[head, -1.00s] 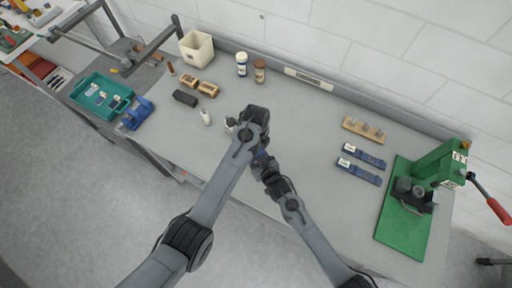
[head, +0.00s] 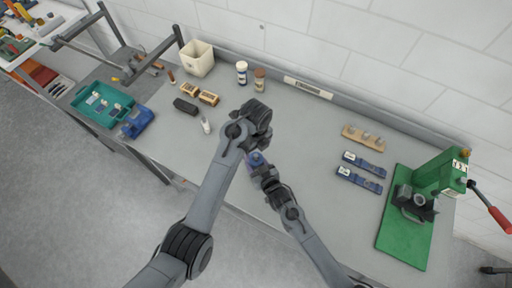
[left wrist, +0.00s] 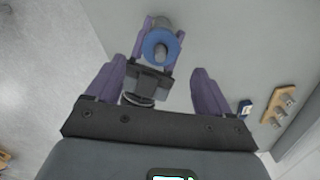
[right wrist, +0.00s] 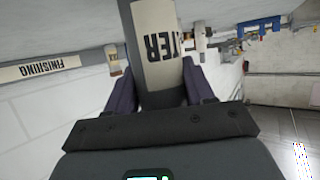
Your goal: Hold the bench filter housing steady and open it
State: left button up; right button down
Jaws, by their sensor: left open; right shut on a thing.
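The filter housing is a cream cylinder (right wrist: 157,45) with dark bands and dark lettering ending in "TER" in the right wrist view. My right gripper (right wrist: 158,72) is shut around it. In the left wrist view a blue ring with a grey round centre (left wrist: 160,48) faces the camera, between the right gripper's purple fingers. My left gripper (left wrist: 159,67) is open, its fingers apart on either side of the ring and not visibly touching it. In the head view the two grippers are close together over the bench, and my arms hide the housing.
A green press (head: 437,185) with a red-tipped lever stands at the bench's right. Blue blocks (head: 362,170) and a wooden holder (head: 363,138) lie near it. A small white bottle (head: 206,125), dark case (head: 185,105) and teal tray (head: 101,104) are left.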

aim_at(256, 155)
pick_arm(q)
jog(key=shift+f, duration=3.6)
jog(key=shift+c, duration=0.3)
jog(key=c, duration=1.1)
jog(key=shift+o, duration=0.2)
jog(key=n, duration=0.3)
jog(key=o, duration=1.2)
jog(key=shift+c, duration=0.2)
jog(key=shift+r, duration=2.25)
jog(key=shift+c, duration=0.2)
notch_tip(256, 155, up, 3)
jog(key=m, duration=0.2)
jog(key=shift+r+m, duration=0.2)
jog(key=shift+m, duration=0.2)
jog(key=shift+f, duration=3.9)
